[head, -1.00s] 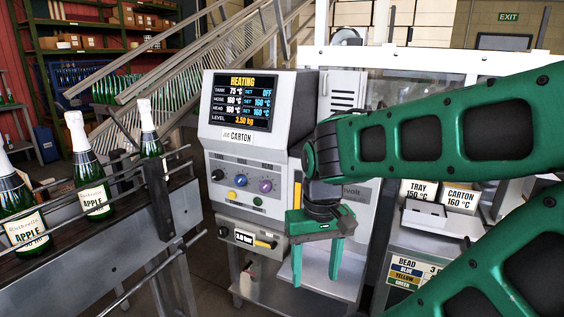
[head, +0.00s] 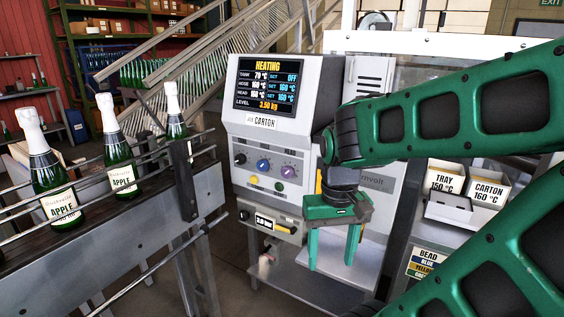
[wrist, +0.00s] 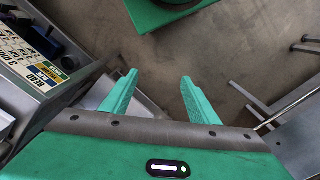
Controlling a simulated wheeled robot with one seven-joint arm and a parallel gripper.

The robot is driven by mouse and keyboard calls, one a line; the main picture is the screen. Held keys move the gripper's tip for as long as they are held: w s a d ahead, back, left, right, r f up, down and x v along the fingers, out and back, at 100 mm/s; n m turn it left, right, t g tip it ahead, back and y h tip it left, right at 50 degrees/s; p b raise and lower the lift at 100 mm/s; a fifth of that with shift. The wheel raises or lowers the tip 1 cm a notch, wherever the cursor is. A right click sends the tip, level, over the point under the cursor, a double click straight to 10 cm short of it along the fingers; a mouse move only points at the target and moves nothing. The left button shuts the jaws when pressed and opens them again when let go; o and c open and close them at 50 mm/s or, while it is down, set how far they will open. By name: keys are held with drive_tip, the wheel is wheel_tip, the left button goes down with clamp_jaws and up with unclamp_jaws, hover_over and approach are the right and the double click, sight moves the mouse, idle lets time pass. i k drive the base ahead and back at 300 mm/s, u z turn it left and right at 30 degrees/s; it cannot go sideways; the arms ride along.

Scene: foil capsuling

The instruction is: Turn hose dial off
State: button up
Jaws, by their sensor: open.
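The hot-melt unit (head: 315,130) stands in the centre of the head view. Its screen (head: 267,84) reads HEATING, with tank set OFF and hose and head set 160 °C. Below are three dials in a row: a black dial (head: 240,159) at left, a blue dial (head: 263,165) in the middle and a purple dial (head: 288,171) at right. Their labels are too small to read; which is the hose dial I cannot tell for sure. My gripper (head: 331,264) is open and empty, fingers down, right of and below the dials. The wrist view shows its fingers (wrist: 158,78) apart above floor.
A conveyor with rails (head: 120,215) and several apple bottles (head: 123,165) stands at left. A lower panel with a pressure gauge (head: 265,222) sits under the dials. Tray and carton bins (head: 485,187) stand at right. Space in front of the dials looks clear.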

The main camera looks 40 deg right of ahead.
sight(262, 166)
drive_tip(key=k, duration=0.65)
drive_tip(key=z, duration=0.55)
drive_tip(key=i, duration=1.15)
